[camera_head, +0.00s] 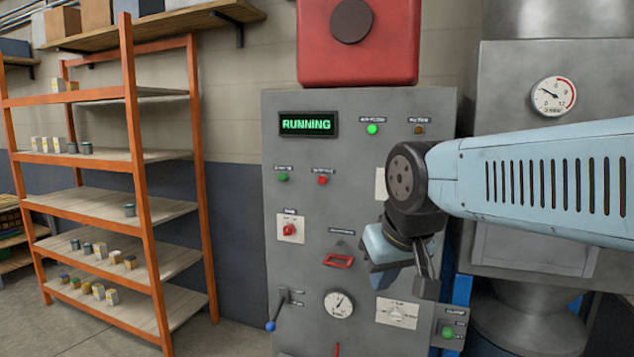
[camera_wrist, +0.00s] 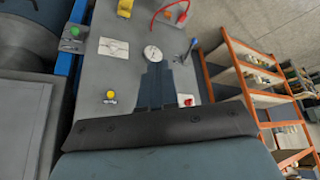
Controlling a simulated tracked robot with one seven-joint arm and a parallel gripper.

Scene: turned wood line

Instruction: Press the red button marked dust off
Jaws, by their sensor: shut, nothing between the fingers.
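A small red button (camera_head: 322,180) sits on the upper part of the grey control panel (camera_head: 350,215), right of a green button (camera_head: 283,177). The labels above both are too small to read, so I cannot confirm which is marked dust off. My gripper (camera_head: 424,278) is in front of the panel's lower right, below and right of the red button. In the wrist view, its fingers (camera_wrist: 155,75) are together and empty, with the panel behind. I cannot tell whether they touch it. The red button cannot be made out in the wrist view.
The panel also has a red knob (camera_head: 290,229), a red handle (camera_head: 338,261), a gauge (camera_head: 338,303), and a blue-tipped lever (camera_head: 271,325). A lit display (camera_head: 307,124) reads RUNNING. My arm hides part of the panel's right side. An orange shelf (camera_head: 135,170) stands left.

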